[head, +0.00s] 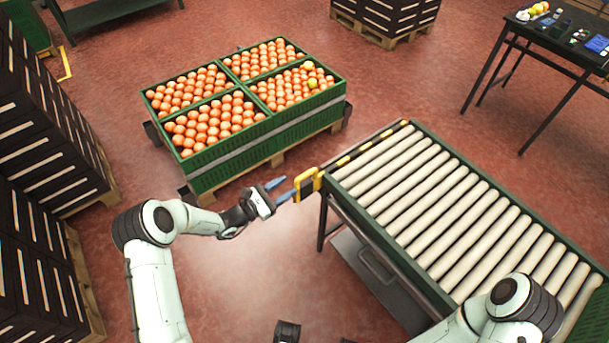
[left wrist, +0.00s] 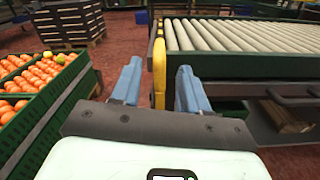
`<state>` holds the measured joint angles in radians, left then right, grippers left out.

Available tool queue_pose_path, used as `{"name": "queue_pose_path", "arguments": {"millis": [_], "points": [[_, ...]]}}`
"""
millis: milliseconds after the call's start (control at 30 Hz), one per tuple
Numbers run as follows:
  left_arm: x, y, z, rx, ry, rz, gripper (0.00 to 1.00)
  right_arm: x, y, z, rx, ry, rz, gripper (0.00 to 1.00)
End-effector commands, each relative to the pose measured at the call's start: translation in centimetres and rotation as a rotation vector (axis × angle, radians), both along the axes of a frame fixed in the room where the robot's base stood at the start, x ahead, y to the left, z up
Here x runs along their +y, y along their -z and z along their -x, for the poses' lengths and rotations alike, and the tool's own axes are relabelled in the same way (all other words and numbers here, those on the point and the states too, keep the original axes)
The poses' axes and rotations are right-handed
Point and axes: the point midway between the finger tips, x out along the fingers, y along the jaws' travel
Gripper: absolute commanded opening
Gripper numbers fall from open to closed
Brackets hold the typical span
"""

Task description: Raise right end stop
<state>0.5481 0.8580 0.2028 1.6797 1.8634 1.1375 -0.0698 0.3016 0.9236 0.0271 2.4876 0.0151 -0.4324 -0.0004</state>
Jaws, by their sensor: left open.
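The end stop is a yellow and black striped bar (head: 368,148) along the left end of the roller conveyor (head: 455,205). A yellow handle (head: 317,179) sticks out at its near corner. My left gripper (head: 291,185) is open, with its blue fingers pointing at the handle from the left.
A green crate (head: 228,147) of oranges in several compartments stands on a pallet behind my left gripper. Stacked black crates (head: 35,150) stand at the left. A dark table (head: 560,45) with small items is at the upper right. The floor between is clear.

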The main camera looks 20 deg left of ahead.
Motion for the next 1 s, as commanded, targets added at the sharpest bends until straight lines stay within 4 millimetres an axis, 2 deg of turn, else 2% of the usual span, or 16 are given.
{"name": "queue_pose_path", "arguments": {"millis": [200,400,800,867,933,967,1000], "points": [[-2.9,0.1,-3.6,-0.001,0.002,0.000,0.44,0.0,0.5,-0.2,-0.007,0.001,0.002,0.42],[-4.4,0.1,-5.6,0.000,0.002,0.000,0.44,-0.1,0.9,-0.5,-0.015,0.004,0.004,0.42],[-4.8,0.0,-6.2,0.002,0.001,-0.001,0.44,-0.1,0.9,-0.6,-0.019,0.005,0.005,0.42],[-4.8,0.1,-6.2,0.002,0.001,-0.001,0.28,-0.1,0.9,-0.6,-0.019,0.005,0.005,0.42],[-4.8,0.1,-6.2,0.002,0.001,-0.001,0.05,-0.1,0.9,-0.6,-0.019,0.005,0.005,0.42],[-4.8,0.0,-6.2,0.002,0.001,-0.001,0.00,-0.1,0.9,-0.6,-0.019,0.005,0.005,0.42],[-4.8,0.0,-6.2,0.002,0.000,-0.001,0.00,-0.1,0.9,-0.6,-0.019,0.005,0.005,0.42]]}}
